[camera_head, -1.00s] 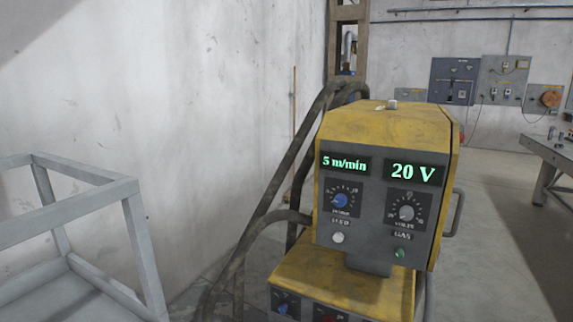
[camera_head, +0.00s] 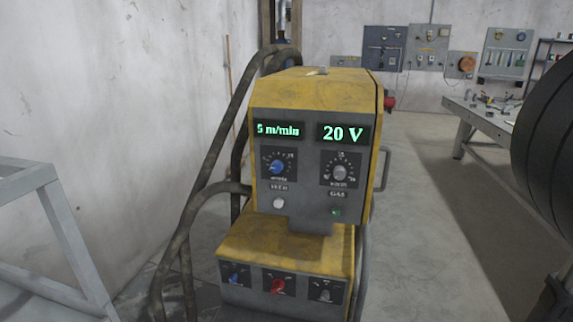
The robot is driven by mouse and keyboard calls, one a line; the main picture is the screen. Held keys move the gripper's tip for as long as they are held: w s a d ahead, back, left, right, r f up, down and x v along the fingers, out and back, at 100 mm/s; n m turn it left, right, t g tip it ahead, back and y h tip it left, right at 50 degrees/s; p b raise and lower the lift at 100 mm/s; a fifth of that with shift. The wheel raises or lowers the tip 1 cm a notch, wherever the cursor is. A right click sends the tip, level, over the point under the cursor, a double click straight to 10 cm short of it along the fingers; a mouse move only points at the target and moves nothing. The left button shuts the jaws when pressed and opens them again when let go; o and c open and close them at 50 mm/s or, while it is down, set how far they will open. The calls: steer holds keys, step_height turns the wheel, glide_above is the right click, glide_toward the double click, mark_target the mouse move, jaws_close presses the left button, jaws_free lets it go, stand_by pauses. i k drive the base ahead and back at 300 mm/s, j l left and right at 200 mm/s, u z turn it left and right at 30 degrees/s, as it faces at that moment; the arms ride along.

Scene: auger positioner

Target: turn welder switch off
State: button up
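The welder (camera_head: 287,247) is a worn yellow and grey machine in the middle of the view. Its upper panel has two lit green displays, "5 m/min" (camera_head: 279,131) and "20 V" (camera_head: 343,133). Below them are a blue knob (camera_head: 277,167) and a grey knob (camera_head: 340,172), then a white button (camera_head: 278,203) and a green button (camera_head: 336,211). The lower panel carries a blue switch (camera_head: 235,279), a red switch (camera_head: 277,286) and a grey switch (camera_head: 325,294). Their labels are too small to read. My gripper is not in view.
Thick dark hoses (camera_head: 205,165) loop down the welder's left side. A grey metal frame (camera_head: 45,235) stands at the lower left. A workbench (camera_head: 480,118) is at the back right. A large dark ribbed object (camera_head: 545,150) fills the right edge. Floor is clear right of the welder.

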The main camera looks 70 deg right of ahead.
mark_target(278, 284)
steer(key=z, duration=1.05)
steer(key=k+j+z, duration=0.5)
steer(key=z, duration=0.3)
steer(key=k, duration=0.1)
